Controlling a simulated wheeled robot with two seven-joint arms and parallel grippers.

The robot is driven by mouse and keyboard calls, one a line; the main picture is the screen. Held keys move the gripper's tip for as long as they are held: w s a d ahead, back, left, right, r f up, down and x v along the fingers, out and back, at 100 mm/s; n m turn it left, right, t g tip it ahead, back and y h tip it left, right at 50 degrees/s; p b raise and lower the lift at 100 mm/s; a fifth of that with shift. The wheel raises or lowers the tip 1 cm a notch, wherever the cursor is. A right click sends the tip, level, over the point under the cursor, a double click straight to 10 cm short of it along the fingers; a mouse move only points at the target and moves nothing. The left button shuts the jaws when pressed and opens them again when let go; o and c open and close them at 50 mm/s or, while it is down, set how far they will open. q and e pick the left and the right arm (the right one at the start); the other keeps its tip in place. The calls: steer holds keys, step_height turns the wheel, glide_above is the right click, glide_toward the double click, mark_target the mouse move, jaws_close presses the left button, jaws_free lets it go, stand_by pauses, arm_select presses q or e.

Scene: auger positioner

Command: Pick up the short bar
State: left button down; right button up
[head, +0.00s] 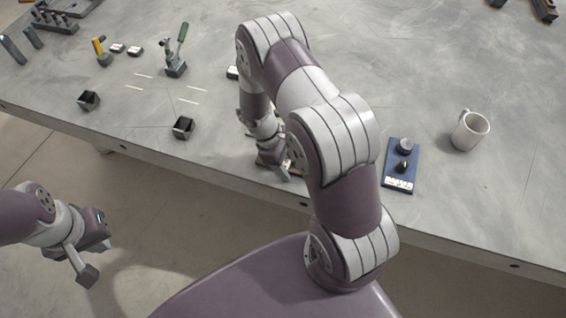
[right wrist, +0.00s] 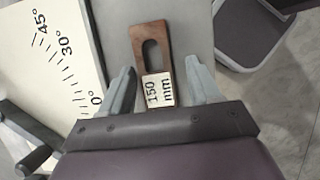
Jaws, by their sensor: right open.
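A brown slotted bar (right wrist: 152,55) with a white label reading 150 mm lies on the grey table in the right wrist view. Its labelled end is between the fingers of my right gripper (right wrist: 161,72), which is open, with a gap on each side. In the head view my right gripper (head: 275,165) is low at the table's front edge, and my arm hides most of the bar there. My left gripper (head: 88,260) hangs off the table at the lower left with nothing visible in it; its jaw opening is unclear.
A white angle board (right wrist: 50,55) marked 0°, 30° and 45° lies left of the bar. In the head view, a blue plate with knobs (head: 400,178) and a white mug (head: 469,131) stand right of my arm. Small dark boxes (head: 184,127) and a green-handled clamp (head: 177,62) stand left.

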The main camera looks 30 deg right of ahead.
steer(key=shift+w, duration=0.1)
jaws_close()
steer(key=shift+r, duration=0.1)
